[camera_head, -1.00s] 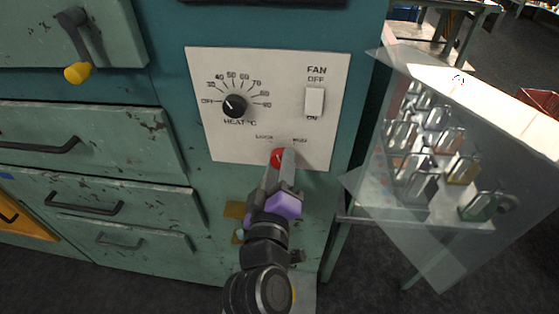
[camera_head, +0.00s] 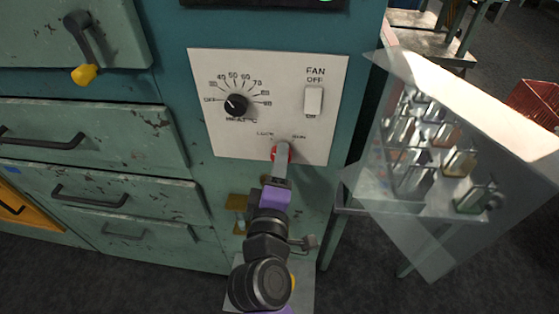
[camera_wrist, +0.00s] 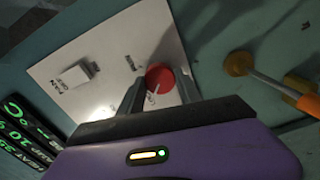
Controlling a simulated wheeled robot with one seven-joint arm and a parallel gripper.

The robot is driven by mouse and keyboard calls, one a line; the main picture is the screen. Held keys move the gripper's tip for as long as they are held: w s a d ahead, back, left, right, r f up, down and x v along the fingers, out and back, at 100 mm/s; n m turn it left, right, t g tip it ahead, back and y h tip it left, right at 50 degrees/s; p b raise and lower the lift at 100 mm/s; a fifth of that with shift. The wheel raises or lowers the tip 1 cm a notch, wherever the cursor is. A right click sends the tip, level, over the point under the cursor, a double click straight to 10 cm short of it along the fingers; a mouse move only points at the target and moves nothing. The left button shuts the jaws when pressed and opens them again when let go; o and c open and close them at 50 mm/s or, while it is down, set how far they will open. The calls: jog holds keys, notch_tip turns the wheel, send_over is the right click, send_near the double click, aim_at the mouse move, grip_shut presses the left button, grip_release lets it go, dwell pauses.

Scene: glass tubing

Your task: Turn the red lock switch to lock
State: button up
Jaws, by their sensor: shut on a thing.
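The red lock switch (camera_head: 281,152) is a round red knob low on the white control panel (camera_head: 225,140), below the LOCK and RUN labels. In the head view my gripper (camera_head: 282,156) covers much of it. In the wrist view the red lock switch (camera_wrist: 159,78) sits between the two fingers of my gripper (camera_wrist: 160,90), with a pale pointer line on its face. The fingers are shut on it, one on each side. The wrist view is strongly rolled, with the RUN label near the knob; the LOCK label is not readable there.
The panel also carries a black heat dial (camera_head: 236,104) and a white fan switch (camera_head: 313,101). Green drawers (camera_head: 90,140) fill the left.

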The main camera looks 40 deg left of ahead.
jog(key=o, duration=1.4)
jog(key=shift+c, duration=0.2)
jog(key=b+v, duration=0.1)
jog(key=v, duration=0.6)
jog(key=shift+s, duration=0.4)
jog(key=shift+d, duration=0.1)
